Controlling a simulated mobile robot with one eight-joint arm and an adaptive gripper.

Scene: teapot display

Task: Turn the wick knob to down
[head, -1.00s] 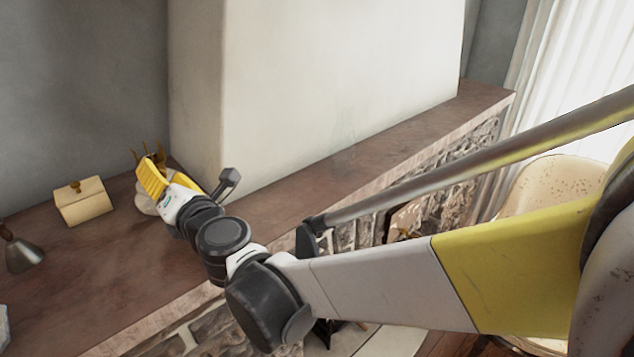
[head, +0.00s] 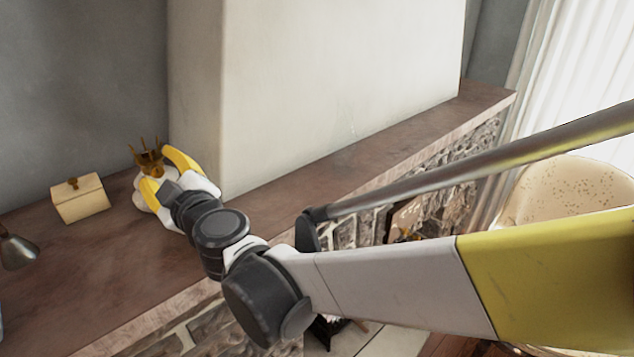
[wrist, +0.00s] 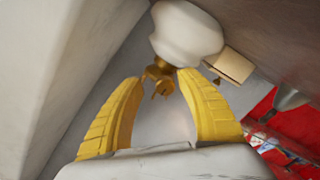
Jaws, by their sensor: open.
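An oil lamp with a rounded white base (head: 141,199) and a pronged brass burner (head: 148,157) stands on the mantel against the wall. The base also shows at the top of the wrist view (wrist: 186,34). Small brass parts, seemingly including the wick knob (wrist: 160,88), stick out from the burner between my fingertips in the wrist view. My gripper (head: 163,170) is open, its yellow fingers spread around the burner's near side. In the wrist view my gripper (wrist: 160,78) has a clear gap between the fingers. I cannot tell whether either finger touches the brass.
A cream box (head: 82,202) with a brass knob on its lid stands left of the lamp. A grey metal cone-shaped object (head: 18,251) is farther left. A pale chimney wall (head: 340,80) rises close on the right. The brown mantel top (head: 120,270) is bare in front.

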